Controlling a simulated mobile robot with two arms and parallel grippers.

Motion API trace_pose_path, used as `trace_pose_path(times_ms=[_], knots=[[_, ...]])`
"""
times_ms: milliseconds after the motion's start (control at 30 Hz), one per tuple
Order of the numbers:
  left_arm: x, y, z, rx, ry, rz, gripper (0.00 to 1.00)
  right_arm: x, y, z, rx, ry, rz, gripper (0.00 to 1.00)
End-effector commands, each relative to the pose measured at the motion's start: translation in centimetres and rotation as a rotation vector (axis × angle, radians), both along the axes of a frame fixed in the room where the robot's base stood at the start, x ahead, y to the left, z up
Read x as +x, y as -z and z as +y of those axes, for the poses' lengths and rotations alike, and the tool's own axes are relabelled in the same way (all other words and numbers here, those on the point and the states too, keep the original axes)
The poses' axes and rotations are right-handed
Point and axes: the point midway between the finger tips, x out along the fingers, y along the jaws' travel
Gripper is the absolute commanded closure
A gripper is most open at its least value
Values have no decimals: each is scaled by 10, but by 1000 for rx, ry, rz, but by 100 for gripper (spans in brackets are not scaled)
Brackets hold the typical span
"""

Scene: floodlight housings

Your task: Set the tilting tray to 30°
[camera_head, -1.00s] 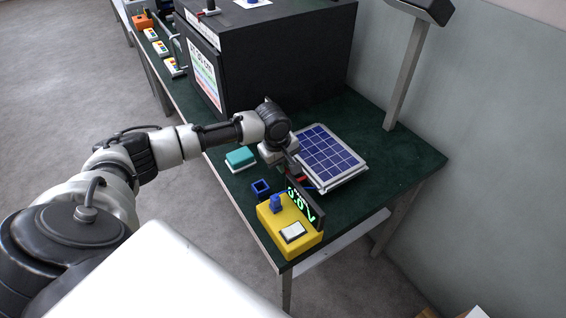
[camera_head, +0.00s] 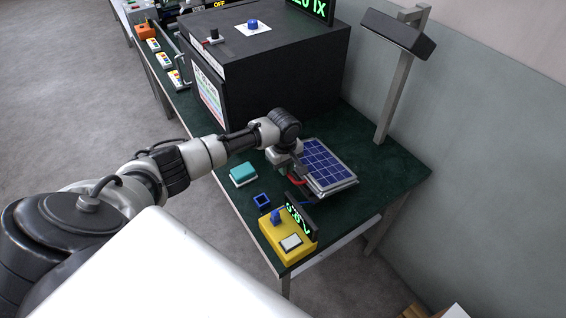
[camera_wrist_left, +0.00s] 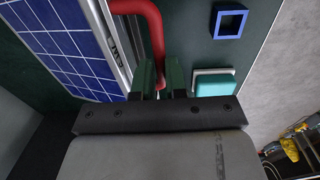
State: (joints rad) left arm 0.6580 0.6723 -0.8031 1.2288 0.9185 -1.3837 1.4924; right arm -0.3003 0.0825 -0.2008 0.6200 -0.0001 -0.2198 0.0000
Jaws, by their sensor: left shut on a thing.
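The tilting tray carries a blue solar panel (camera_head: 326,163) in a pale frame, low near the right edge of the green bench; its exact angle cannot be read. A red bent handle (camera_head: 297,183) is at the tray's near left side. It also shows in the left wrist view (camera_wrist_left: 150,22), beside the panel (camera_wrist_left: 62,45). My left gripper (camera_head: 292,174) is at this handle; in the wrist view its green-padded fingers (camera_wrist_left: 160,82) are shut on the handle. My right gripper is in neither view.
A yellow box (camera_head: 286,240) with a blue knob, a white button and a green-lit display stands at the bench's near corner. A blue square ring (camera_head: 262,200) and a teal button (camera_head: 243,174) lie left of the tray. A big black cabinet (camera_head: 265,75) stands behind; a lamp post (camera_head: 387,110) stands right.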

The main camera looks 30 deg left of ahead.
Motion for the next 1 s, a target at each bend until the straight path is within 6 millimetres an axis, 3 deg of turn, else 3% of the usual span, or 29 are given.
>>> trace_pose_path(times_ms=[100,400,1000], knots=[[7,-18,-3,-3,-2,-7,100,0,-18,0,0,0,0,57],[20,-38,-8,-3,0,-14,100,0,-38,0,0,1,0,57],[29,-48,-14,-5,3,-14,100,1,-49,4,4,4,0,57]])
